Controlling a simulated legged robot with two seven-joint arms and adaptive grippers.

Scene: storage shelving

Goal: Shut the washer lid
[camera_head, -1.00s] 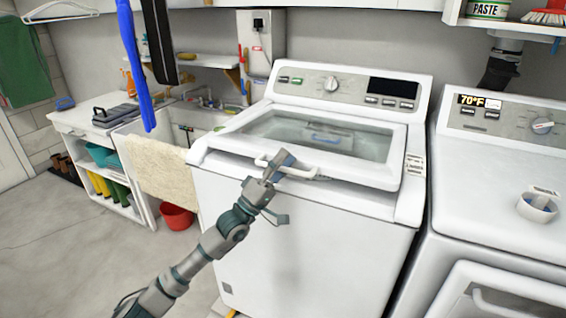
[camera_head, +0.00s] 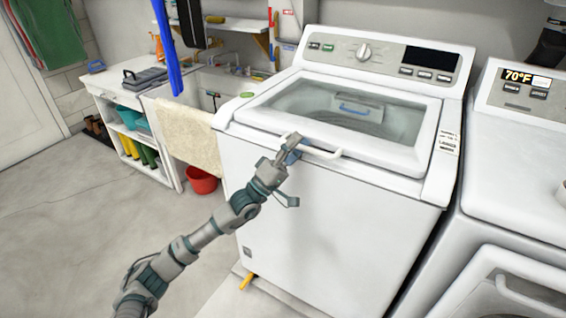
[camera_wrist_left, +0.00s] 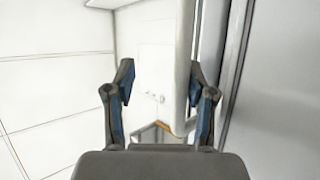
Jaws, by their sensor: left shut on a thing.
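The white washer (camera_head: 310,230) stands in the middle of the head view. Its lid (camera_head: 400,156), with a glass window (camera_head: 345,110), lies flat or nearly flat on the top; I see no clear gap at its front edge. A white bar handle (camera_head: 322,153) sits on the lid's front edge. My left gripper (camera_head: 291,147) is at the left end of this handle and shut on it. In the left wrist view the white handle bar (camera_wrist_left: 183,65) runs between the fingers of the left gripper (camera_wrist_left: 162,80), nearer the right finger. My right gripper is out of view.
A second white machine (camera_head: 520,180) with a 70°F display stands close on the right. A sink (camera_head: 215,85) with a beige towel (camera_head: 190,135) is on the left, with a red bucket (camera_head: 202,182) below. The floor (camera_head: 80,230) at front left is clear.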

